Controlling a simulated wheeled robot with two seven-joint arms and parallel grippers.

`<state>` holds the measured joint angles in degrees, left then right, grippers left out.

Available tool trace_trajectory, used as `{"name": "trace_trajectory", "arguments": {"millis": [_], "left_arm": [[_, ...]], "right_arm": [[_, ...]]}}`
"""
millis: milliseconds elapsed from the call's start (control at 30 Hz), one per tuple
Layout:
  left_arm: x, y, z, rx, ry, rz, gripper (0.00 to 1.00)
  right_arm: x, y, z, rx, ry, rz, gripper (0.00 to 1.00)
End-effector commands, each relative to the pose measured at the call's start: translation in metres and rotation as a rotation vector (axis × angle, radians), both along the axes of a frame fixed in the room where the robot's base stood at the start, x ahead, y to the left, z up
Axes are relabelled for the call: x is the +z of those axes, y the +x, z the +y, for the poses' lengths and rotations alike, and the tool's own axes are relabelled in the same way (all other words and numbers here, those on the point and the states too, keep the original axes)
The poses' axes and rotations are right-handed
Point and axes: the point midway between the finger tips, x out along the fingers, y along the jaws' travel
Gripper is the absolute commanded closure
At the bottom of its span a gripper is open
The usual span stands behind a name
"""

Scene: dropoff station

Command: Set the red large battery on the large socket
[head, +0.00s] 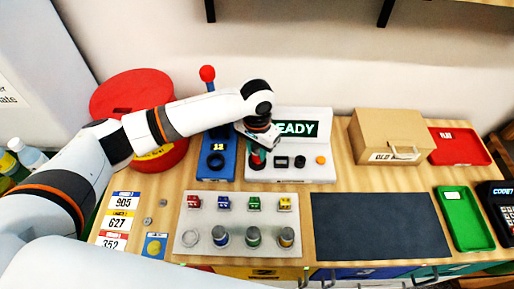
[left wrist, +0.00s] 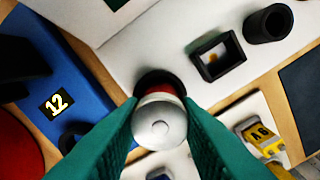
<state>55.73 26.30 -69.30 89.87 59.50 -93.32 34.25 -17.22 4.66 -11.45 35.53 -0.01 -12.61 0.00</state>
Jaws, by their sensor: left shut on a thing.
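My left gripper (head: 258,160) is shut on the red large battery, over the left part of the white console (head: 300,172). In the left wrist view, the green fingers pinch the battery (left wrist: 160,125), showing its silver top and a thin red band. The dark round large socket (left wrist: 157,80) shows just beyond and beneath the battery. The battery's lower end is hidden, so I cannot tell whether it is seated or just above. My right gripper is not in view.
A square socket (left wrist: 218,57) and a small round socket (left wrist: 268,24) are beside it. The blue device (head: 216,150) marked 12 stands close left. A grey tray (head: 237,214) with batteries and coloured blocks lies in front. The dark mat (head: 380,226) is bare.

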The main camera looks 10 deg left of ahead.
Motion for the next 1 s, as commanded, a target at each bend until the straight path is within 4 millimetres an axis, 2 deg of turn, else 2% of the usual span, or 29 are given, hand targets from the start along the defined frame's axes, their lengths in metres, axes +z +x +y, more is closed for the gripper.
{"name": "trace_trajectory", "arguments": {"millis": [600,633,667,1000], "left_arm": [[-0.012,0.000,0.000,0.000,-0.001,0.000,0.97],[-0.011,0.000,0.000,0.000,-0.001,0.000,0.68],[-0.011,0.000,0.000,0.000,0.000,-0.001,0.63],[-0.009,0.000,0.000,0.000,0.000,0.000,0.62]], "right_arm": [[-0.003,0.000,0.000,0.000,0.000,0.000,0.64],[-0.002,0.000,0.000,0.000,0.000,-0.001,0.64],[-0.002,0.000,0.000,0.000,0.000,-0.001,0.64],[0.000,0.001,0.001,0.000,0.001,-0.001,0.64]]}}
